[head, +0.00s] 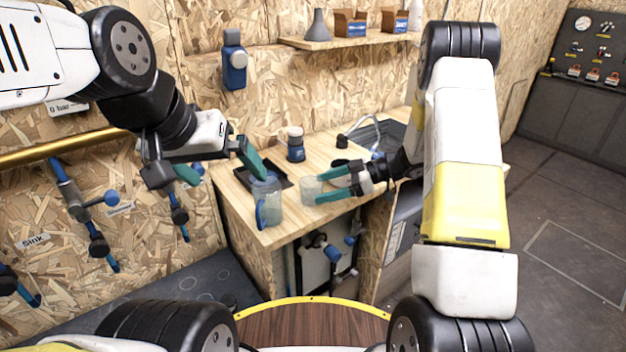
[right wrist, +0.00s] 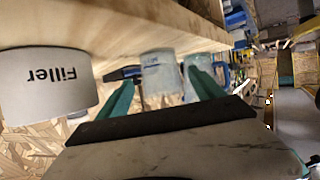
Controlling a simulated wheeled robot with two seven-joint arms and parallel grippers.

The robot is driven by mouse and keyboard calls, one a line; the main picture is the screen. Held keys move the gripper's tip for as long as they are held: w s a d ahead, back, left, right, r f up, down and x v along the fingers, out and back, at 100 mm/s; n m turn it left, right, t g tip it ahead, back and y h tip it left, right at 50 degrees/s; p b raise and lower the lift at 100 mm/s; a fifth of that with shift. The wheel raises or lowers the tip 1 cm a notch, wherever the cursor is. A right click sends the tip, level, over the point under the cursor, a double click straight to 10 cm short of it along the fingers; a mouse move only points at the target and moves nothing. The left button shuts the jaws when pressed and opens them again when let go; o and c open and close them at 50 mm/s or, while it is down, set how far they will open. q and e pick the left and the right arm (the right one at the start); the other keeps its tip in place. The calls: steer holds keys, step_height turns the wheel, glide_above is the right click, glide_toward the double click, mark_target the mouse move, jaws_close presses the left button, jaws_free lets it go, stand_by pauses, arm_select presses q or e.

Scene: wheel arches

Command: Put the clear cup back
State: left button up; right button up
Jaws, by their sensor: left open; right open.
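The clear cup (head: 311,190) stands upright on the wooden counter, near its front edge. My right gripper (head: 321,185) is open, its teal fingers reaching in from the right with the tips at the cup's near side. In the right wrist view the cup (right wrist: 162,76) shows between the two spread fingertips (right wrist: 160,82); I cannot tell whether either touches it. My left gripper (head: 228,175) is open above the counter's left end. Its right finger is close to, or in front of, the top of a clear jug with a blue handle (head: 269,204).
The jug stands left of the cup on the counter (head: 285,235). A white container marked Filler (right wrist: 45,85) fills the left of the right wrist view.

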steer(key=v, duration=0.7)
steer(key=w+d+r+m+t+h, duration=0.2)
steer(key=w+r+m+t+h, duration=0.1)
steer(key=w+r+t, duration=0.55)
steer(key=s+d+r+m+t+h, duration=0.1)
steer(key=d+r+m+t+h, duration=0.45)
steer(key=r, duration=0.95)
steer(key=s+d+r+m+g+h, duration=0.1)
steer(key=s+d+m+g+h, duration=0.15)
steer(key=s, duration=0.45)
steer(key=s+d+m+g+h, duration=0.1)
steer(key=s+m+g+h, duration=0.2)
steer(key=s, duration=0.4)
steer(key=s+a+f+m+g+y, duration=0.1)
steer(key=s+a+f, duration=0.1)
steer(key=s, duration=0.7)
steer(key=s+a+f+m+g+y, duration=0.1)
steer(key=s+a, duration=0.4)
steer(key=s, duration=0.5)
step_height(320, 180, down, 2)
steer(key=shift+s+a+f+m+g+y, duration=0.15)
steer(key=shift+m+g+y, duration=0.3)
steer(key=shift+g, duration=0.3)
